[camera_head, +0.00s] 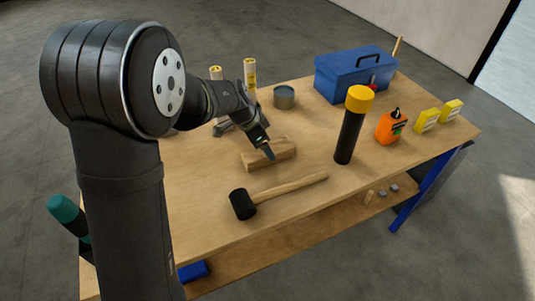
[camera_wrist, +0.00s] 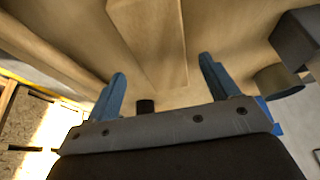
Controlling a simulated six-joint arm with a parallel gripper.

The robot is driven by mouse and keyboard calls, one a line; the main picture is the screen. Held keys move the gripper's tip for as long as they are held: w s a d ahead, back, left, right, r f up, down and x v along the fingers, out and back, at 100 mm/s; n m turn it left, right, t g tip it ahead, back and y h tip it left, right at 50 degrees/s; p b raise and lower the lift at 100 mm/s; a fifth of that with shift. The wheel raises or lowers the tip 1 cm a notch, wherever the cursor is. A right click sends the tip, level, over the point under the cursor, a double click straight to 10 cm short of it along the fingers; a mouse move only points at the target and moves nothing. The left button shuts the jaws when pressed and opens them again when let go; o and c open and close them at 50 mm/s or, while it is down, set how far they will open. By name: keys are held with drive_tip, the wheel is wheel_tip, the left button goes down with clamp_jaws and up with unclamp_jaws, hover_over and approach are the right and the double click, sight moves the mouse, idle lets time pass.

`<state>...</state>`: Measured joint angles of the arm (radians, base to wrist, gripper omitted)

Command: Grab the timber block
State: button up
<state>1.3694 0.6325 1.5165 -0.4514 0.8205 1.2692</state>
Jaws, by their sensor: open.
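The timber block (camera_head: 280,152) is a light brown wooden bar lying on the workbench (camera_head: 215,215), near its middle. My gripper (camera_head: 268,153) is right at the block in the head view, its fingers hiding part of it. In the wrist view the block (camera_wrist: 150,40) runs from the top edge down between the two blue fingers of my gripper (camera_wrist: 163,85). The fingers are spread apart with a gap on each side of the block. I cannot tell how far the fingertips reach down beside it.
A black-headed mallet (camera_head: 243,204) lies in front of the block. A black cylinder with a yellow cap (camera_head: 350,130) stands to its right. An orange bottle (camera_head: 391,127), yellow boxes (camera_head: 427,121), a blue toolbox (camera_head: 355,75) and a grey tin (camera_head: 284,97) stand farther around.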

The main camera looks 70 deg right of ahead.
drive_tip(key=x, duration=0.4)
drive_tip(key=shift+w+d+f, duration=0.1)
drive_tip(key=shift+d+f, duration=0.05)
drive_tip(key=shift+f, duration=0.2)
drive_tip(key=c, duration=1.2)
drive_tip(key=shift+r, duration=0.1)
